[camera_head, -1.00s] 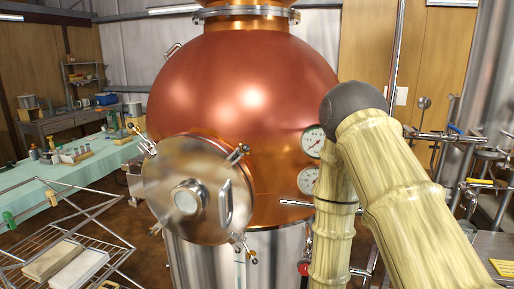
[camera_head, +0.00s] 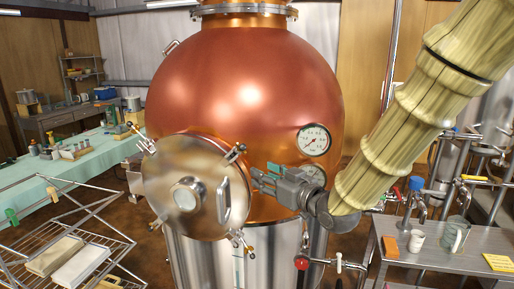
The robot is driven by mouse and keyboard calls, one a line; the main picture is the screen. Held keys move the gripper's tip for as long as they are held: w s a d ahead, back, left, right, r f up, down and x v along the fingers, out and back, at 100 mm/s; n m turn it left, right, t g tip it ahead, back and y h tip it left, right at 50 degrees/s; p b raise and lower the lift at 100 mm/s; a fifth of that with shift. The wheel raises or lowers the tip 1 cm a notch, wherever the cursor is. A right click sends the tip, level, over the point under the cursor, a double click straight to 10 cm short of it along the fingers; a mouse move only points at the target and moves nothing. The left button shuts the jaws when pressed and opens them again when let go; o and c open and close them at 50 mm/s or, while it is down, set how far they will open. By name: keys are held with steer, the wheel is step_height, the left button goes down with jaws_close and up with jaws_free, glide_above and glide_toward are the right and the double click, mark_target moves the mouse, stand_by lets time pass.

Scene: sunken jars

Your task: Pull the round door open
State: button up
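The round door (camera_head: 172,215) is a shiny metal disc on the lower front of a big copper vessel (camera_head: 240,85). It has a small round window (camera_head: 187,194) in its middle and an upright bar handle (camera_head: 224,202) near its right edge. Several clamps stand out around its rim. I cannot tell whether the door sits fully against its frame. My gripper (camera_head: 257,178), grey with teal parts, is just right of the door's edge, before the copper wall. Its fingers look apart and point left toward the handle, which they do not hold.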

mark_target(244, 149)
step_height(244, 149, up, 5)
steer(key=shift+n+t+y, duration=0.3)
steer(key=shift+y, duration=0.1)
steer(key=p+x, duration=0.1)
steer(key=x, duration=0.2)
steer(key=p+x, duration=0.2)
steer(key=x, duration=0.2)
steer(key=p+x, duration=0.1)
steer(key=x, duration=0.2)
steer(key=shift+w+a+f+p, duration=0.15)
steer(key=shift+a+f+p, duration=0.1)
steer(key=shift+f+p, duration=0.15)
steer(key=shift+c, duration=0.5)
